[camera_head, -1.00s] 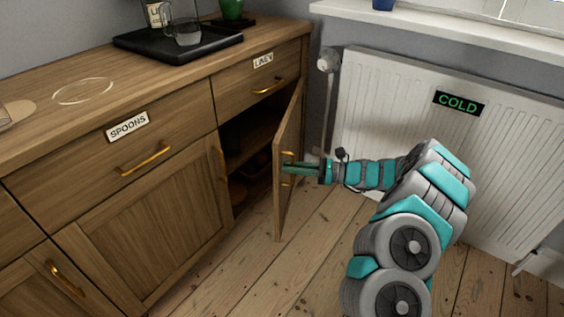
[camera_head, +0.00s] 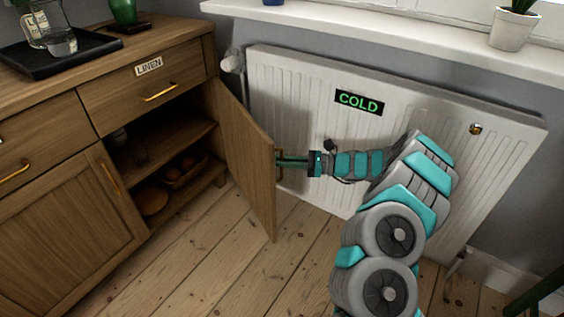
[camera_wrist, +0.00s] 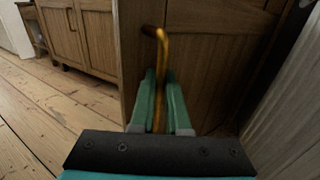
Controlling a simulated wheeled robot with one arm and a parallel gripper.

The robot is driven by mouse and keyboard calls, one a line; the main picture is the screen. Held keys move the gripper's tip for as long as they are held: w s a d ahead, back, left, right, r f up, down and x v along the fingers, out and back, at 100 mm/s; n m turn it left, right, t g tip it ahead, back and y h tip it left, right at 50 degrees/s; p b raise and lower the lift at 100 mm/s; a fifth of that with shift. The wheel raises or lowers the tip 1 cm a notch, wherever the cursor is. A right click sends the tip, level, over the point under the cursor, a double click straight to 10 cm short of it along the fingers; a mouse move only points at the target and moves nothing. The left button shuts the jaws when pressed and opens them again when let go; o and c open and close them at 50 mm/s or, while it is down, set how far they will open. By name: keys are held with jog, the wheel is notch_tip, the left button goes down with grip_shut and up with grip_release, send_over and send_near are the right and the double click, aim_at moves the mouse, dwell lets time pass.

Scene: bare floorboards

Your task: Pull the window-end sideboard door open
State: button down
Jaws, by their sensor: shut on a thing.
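The window-end sideboard door (camera_head: 245,160) stands wide open on the wooden sideboard (camera_head: 165,42), swung out toward the radiator. My gripper (camera_head: 282,161) is at the door's free edge and is shut on its brass handle. In the wrist view, the brass handle (camera_wrist: 161,52) runs down between the two green fingers of my gripper (camera_wrist: 160,105). The door's front (camera_wrist: 205,50) fills the upper middle of that view. Inside the open compartment (camera_head: 160,140) are a shelf, a basket (camera_head: 180,172) with round things, and a bowl-like thing (camera_head: 152,202). The fingertips are partly hidden by the door in the head view.
A white radiator (camera_head: 310,100) with a COLD sign stands close behind the door and my arm. A drawer labelled LINEN (camera_head: 150,85) is above the compartment. A black tray (camera_head: 75,52) with glassware is on top. The floorboards (camera_head: 215,270) in front are clear.

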jog(key=shift+w+d, duration=0.15)
jog(key=shift+d, duration=0.3)
jog(key=c, duration=1.2)
grip_release()
jog(key=shift+d, duration=0.1)
